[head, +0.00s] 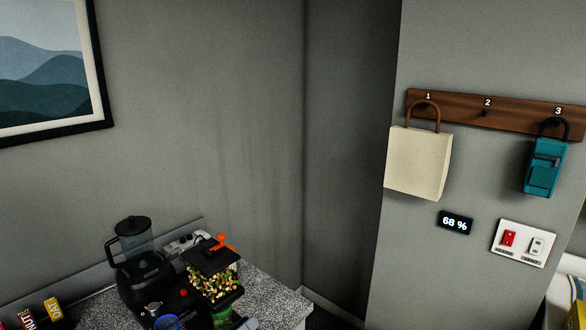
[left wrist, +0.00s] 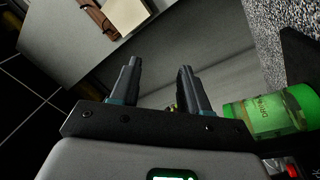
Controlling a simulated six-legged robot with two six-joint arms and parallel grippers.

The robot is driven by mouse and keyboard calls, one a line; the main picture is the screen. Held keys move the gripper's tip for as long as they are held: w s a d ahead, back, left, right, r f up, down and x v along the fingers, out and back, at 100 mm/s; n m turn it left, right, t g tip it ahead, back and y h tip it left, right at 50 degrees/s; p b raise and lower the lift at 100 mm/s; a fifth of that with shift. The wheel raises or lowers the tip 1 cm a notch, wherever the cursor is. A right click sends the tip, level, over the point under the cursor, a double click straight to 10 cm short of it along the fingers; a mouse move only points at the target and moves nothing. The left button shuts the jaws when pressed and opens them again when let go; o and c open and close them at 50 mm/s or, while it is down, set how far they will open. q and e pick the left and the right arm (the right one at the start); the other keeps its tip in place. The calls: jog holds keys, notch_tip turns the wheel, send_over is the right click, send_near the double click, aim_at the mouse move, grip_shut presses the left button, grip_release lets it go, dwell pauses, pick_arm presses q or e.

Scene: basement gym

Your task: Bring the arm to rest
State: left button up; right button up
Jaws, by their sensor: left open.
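My left gripper (left wrist: 160,85) shows in the left wrist view with its two dark fingers apart and nothing between them. In the head view only a small grey piece at the bottom edge, beside the dispenser, may be part of it. A green-lidded container (left wrist: 270,112) lies close to the right of the fingers in the left wrist view, apart from them. My right gripper is in neither view.
A speckled counter (head: 275,300) holds a black blender (head: 135,250) and a dispenser filled with mixed bits (head: 213,280). Snack bars (head: 53,308) stand at left. A cream bag (head: 418,162) and a teal lock-like item (head: 543,167) hang on a wooden hook rail (head: 465,110).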

pick_arm(q)
jog(key=s+d+f+n+g+y, duration=0.1)
jog(key=s+f+n+g+y, duration=0.1)
jog(key=s+f+y, duration=0.5)
jog(key=s+f+n+g, duration=0.2)
jog(key=s+f, duration=0.3)
jog(key=f, duration=0.6)
jog(key=s+f+g+y, duration=0.1)
jog(key=s+f+g, duration=0.2)
jog(key=s, duration=0.8)
jog(key=s+a+f+m+g+y, duration=0.1)
jog(key=s+f+g, duration=0.3)
jog(key=s, duration=0.7)
jog(key=g+y, duration=0.1)
jog(key=g, duration=0.1)
jog(key=shift+a+f+m+g, duration=0.15)
jog(key=shift+a+m+g, duration=0.1)
jog(key=shift+m+g, duration=0.05)
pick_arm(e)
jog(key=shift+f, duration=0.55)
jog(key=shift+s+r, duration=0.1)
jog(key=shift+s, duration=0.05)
pick_arm(q)
jog(key=shift+w, duration=0.1)
